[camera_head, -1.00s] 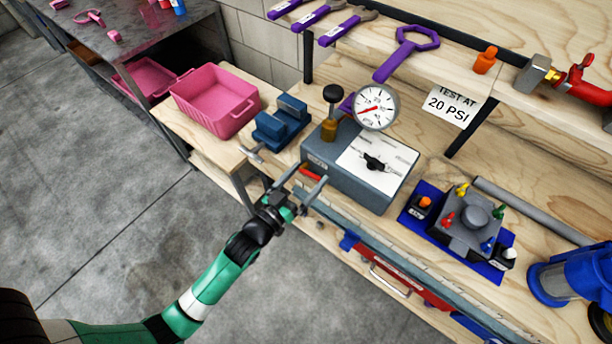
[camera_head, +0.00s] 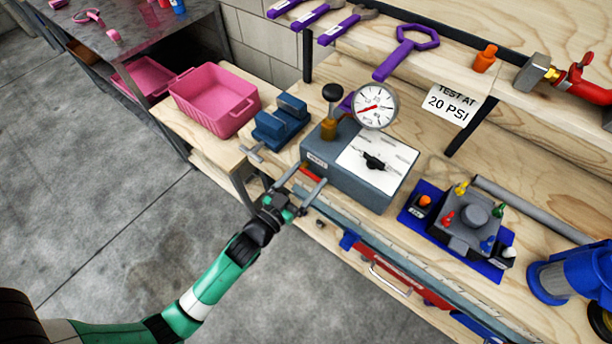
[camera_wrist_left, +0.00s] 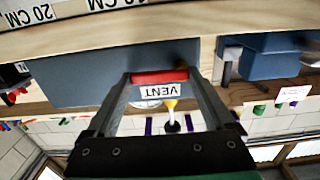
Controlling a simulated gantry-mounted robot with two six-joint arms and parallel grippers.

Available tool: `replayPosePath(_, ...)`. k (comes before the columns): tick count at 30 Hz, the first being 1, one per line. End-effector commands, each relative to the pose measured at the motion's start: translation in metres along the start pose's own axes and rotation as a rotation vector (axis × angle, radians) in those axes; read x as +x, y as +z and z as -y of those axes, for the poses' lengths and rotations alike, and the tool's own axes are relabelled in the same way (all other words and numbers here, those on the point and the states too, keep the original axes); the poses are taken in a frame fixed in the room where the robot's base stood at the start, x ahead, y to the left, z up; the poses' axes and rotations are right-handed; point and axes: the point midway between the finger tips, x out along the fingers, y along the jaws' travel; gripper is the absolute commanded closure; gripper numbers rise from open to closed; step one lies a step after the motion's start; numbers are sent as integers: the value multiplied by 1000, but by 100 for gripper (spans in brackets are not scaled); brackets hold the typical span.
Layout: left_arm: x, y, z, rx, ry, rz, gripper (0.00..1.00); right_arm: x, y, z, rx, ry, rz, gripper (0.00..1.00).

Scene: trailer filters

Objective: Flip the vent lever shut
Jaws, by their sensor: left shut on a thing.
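The red vent lever (camera_head: 311,175) is on the front left side of the blue-grey gauge box (camera_head: 345,185), which stands on the wooden bench. In the left wrist view the lever (camera_wrist_left: 160,77) lies crosswise between my fingertips, with a white "VENT" label (camera_wrist_left: 160,90) beside it. My left gripper (camera_head: 303,181) is shut on the lever, one finger at each end of it; the gripper also shows in the left wrist view (camera_wrist_left: 162,88). The box carries a round dial gauge (camera_head: 376,107) and a black knob (camera_head: 374,163). My right gripper is not in view.
A blue vise (camera_head: 281,121) and a pink bin (camera_head: 214,101) stand left of the box. A grey fixture with coloured knobs (camera_head: 470,222) sits on a blue mat to the right. A shelf with purple tools (camera_head: 408,50) runs behind. Open floor (camera_head: 110,200) lies to the left.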

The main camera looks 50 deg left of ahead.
Motion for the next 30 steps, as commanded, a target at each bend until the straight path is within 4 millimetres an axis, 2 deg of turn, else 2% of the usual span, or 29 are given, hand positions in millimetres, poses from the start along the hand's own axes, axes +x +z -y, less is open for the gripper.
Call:
replayPosePath(2, 0, 0, 0, 5, 0, 0, 68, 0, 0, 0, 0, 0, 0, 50)
replayPosePath(3, 0, 0, 0, 6, 0, 0, 5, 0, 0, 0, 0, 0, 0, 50)
replayPosePath(4, 0, 0, 0, 5, 0, 0, 0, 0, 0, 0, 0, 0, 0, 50)
replayPosePath(14, -6, 1, 0, 2, 0, 2, 0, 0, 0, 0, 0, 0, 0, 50)
replayPosePath(17, -22, 2, 0, 3, 0, 3, 0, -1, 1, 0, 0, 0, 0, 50)
replayPosePath(25, -86, 5, 0, 4, 1, 3, 0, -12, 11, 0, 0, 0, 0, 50)
replayPosePath(30, -111, 4, 0, 4, 0, 2, 0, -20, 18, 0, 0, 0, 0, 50)
